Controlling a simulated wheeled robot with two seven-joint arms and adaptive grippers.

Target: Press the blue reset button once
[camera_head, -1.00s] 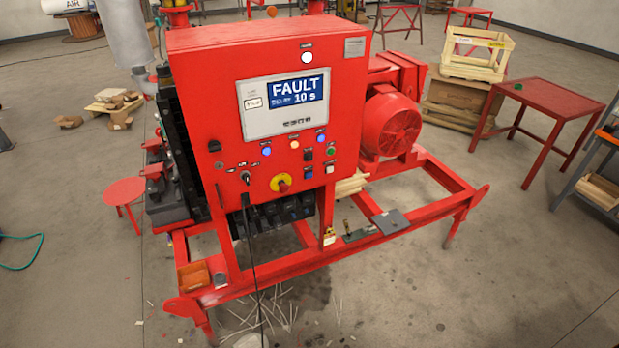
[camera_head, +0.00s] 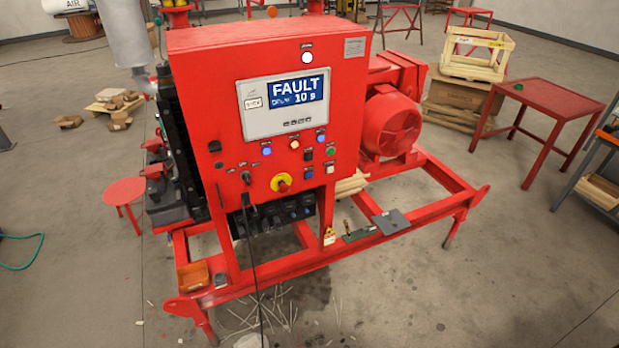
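A red control cabinet (camera_head: 225,110) stands on a red skid frame. Two round blue lights or buttons show on the panel below the screen: a left blue one (camera_head: 267,151) and a right blue one (camera_head: 321,138). Their labels are too small to read, so I cannot tell which is the reset button. Between them is a lit whitish one (camera_head: 294,144). A green one (camera_head: 331,151) and a white one (camera_head: 330,169) sit at the right. Neither of my grippers is in view.
A red knob on a yellow disc (camera_head: 282,183) sits below the buttons. A black cable (camera_head: 254,265) hangs down the cabinet front to the floor. The floor at front right is clear.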

